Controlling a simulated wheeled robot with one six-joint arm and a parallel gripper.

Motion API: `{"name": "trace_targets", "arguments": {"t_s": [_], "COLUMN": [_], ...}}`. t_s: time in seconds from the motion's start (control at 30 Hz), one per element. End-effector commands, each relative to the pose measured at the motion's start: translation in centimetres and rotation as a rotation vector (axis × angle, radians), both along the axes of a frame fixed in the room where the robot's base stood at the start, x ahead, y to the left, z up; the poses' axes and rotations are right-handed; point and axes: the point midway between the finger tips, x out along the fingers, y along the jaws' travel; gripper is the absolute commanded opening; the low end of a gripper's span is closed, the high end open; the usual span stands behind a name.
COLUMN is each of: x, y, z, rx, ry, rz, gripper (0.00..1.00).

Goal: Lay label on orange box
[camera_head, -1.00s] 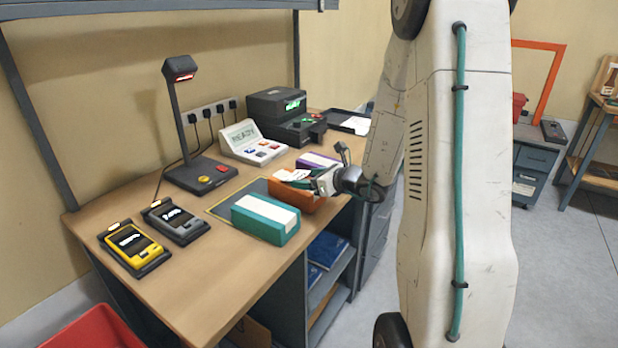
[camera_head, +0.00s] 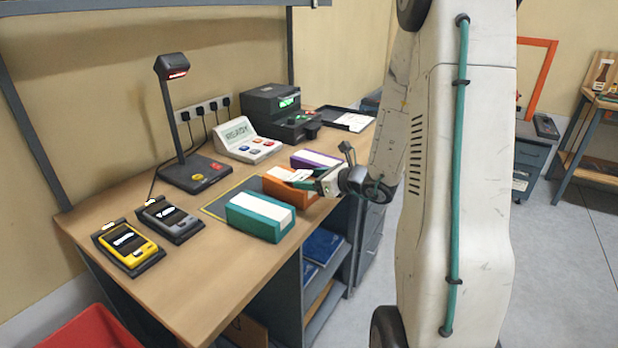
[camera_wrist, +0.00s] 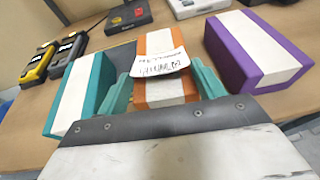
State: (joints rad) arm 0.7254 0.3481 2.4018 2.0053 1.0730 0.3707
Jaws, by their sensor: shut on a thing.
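The orange box (camera_head: 292,195) lies on the workbench between the teal box (camera_head: 258,218) and the purple box (camera_head: 318,160). It also shows in the wrist view (camera_wrist: 158,93), with a white strip along its top. The white label (camera_wrist: 162,63) with dark writing is over the orange box's top, its near edge bent up. My gripper (camera_wrist: 163,78) has teal fingers on both sides of the label and is shut on it. In the head view my gripper (camera_head: 308,183) is at the box's right end. I cannot tell whether the label touches the box.
A scanner stand (camera_head: 198,172), a READY display unit (camera_head: 248,140) and a black printer (camera_head: 280,115) stand behind the boxes. Two handheld devices, yellow (camera_head: 130,246) and grey (camera_head: 170,220), lie at the front left. Bare wood lies in front of the teal box.

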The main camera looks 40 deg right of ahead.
Motion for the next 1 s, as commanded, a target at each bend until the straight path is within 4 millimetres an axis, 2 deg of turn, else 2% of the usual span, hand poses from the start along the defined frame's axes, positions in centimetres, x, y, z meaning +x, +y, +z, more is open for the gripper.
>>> {"name": "trace_targets", "arguments": {"t_s": [0.17,0.2,0.27,0.53,0.63,1.0], "x": [0.0,0.0,0.0,0.0,-0.6,-6.0], "y": [0.0,0.0,0.0,0.0,-0.2,-1.7], "z": [0.0,0.0,0.0,0.0,0.3,2.0], "rx": [0.000,0.000,0.000,0.000,0.000,-0.001], "ry": [0.000,0.000,0.000,0.000,-0.001,-0.001], "rz": [0.000,0.000,0.000,0.000,-0.002,-0.003], "gripper": [0.62,0.79,0.93,0.93,0.93,0.93]}}
